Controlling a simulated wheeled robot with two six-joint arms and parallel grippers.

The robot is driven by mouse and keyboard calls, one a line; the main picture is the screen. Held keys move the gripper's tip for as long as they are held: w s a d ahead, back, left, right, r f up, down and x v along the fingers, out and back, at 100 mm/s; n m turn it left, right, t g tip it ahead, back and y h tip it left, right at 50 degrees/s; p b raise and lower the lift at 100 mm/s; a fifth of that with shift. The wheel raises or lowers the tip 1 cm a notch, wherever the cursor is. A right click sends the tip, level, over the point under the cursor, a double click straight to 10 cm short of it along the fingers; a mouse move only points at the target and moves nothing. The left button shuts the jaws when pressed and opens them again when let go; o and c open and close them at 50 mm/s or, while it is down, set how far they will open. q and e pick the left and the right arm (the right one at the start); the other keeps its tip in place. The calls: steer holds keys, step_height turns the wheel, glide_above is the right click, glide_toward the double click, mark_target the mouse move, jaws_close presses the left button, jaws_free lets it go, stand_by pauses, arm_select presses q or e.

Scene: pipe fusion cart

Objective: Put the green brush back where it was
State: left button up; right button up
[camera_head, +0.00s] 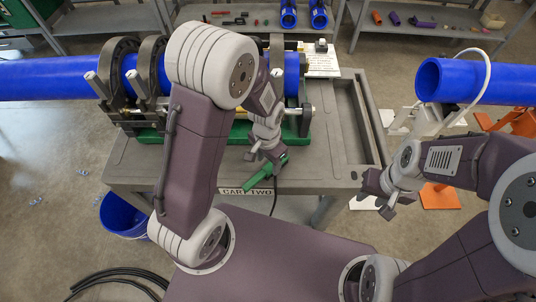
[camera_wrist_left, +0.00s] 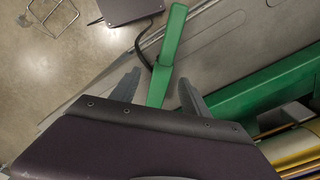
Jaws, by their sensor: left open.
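The green brush (camera_head: 262,174) lies at the front edge of the grey cart, above the "CART TWO" label. Its handle slants down to the left in the head view. My left gripper (camera_head: 267,154) is over the brush's far end. In the left wrist view, the green brush (camera_wrist_left: 170,48) runs between the two separated fingers of my left gripper (camera_wrist_left: 158,88), with a gap visible on each side. The brush's near end is hidden by the gripper body. My right gripper (camera_head: 378,200) is open and empty, right of the cart's front corner.
The grey cart (camera_head: 340,165) carries a fusion machine with black clamps (camera_head: 152,68) around a blue pipe (camera_head: 50,78) and a green base (camera_wrist_left: 265,88). Another blue pipe (camera_head: 500,82) is at the right. A blue bucket (camera_head: 122,214) stands on the floor. A black cable passes near the brush.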

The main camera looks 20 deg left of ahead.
mark_target(268, 170)
arm_select(q)
steer(key=s+a+r+n, duration=0.5)
steer(key=s+r+n, duration=0.1)
steer(key=r, duration=0.1)
steer(key=shift+a+t, duration=0.3)
steer(key=shift+t, duration=0.1)
